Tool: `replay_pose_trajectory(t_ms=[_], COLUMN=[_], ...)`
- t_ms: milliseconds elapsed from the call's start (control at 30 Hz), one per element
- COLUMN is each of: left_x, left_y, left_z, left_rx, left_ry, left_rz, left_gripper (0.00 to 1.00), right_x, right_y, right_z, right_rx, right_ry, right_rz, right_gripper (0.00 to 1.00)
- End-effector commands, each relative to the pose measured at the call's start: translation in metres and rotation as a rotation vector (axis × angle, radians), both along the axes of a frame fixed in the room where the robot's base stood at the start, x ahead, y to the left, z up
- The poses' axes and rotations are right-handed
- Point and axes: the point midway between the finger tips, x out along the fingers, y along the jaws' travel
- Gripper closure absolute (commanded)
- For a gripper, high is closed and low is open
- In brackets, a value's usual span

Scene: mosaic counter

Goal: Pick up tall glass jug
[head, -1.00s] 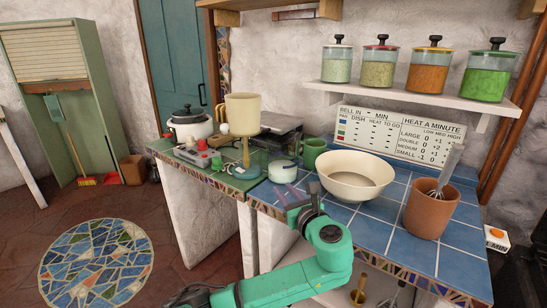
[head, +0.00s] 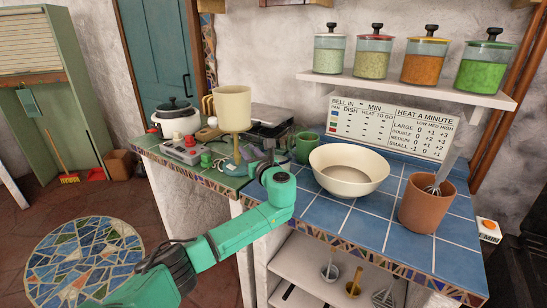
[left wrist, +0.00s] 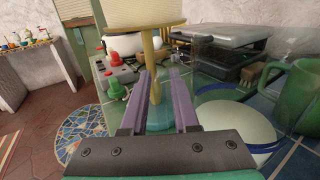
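A clear, tall shape that looks like the glass jug (left wrist: 208,62) stands just beyond and right of my left gripper's fingers in the left wrist view. Its outline is faint, and I cannot make it out surely in the head view. My left gripper (left wrist: 158,76) is open, its two purple fingers apart and pointing forward. The yellow stem (left wrist: 155,62) of a beige-topped stand shows between the fingers, with a bluish base below. I cannot tell whether the fingers touch it. In the head view the wrist partly hides the left gripper (head: 254,158). My right gripper is not in view.
The beige-topped stand (head: 232,107) rises close to the gripper. A green mug (head: 305,147), a cream bowl (head: 348,188) and a terracotta pot with a whisk (head: 425,207) stand to the right. A grey device with knobs (head: 184,149) sits left. Blue tiles in front are clear.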

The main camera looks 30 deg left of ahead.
Motion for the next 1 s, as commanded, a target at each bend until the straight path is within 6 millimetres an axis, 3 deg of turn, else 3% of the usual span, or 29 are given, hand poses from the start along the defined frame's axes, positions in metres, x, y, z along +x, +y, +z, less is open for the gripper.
replay_pose_trajectory(t_ms=[167, 233, 267, 1000], left_x=[0.0006, 0.0005, 0.0005, 0.0004], left_y=[0.0003, 0.0002, 0.0002, -0.0002], left_z=[-0.0007, -0.0007, -0.0008, -0.0006], left_rx=[0.0, 0.0, -0.001, 0.0], left_ry=[0.0, 0.0, 0.0, 0.0], left_rz=[-0.002, -0.001, -0.001, -0.001], left_gripper=[0.72, 0.95, 1.0, 1.0], right_x=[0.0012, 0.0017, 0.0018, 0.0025], right_y=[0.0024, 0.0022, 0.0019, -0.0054], right_z=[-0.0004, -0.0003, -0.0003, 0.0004], right_rx=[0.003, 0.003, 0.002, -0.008], right_ry=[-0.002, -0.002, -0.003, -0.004], right_rz=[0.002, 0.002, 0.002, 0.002], right_gripper=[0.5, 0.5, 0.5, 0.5])
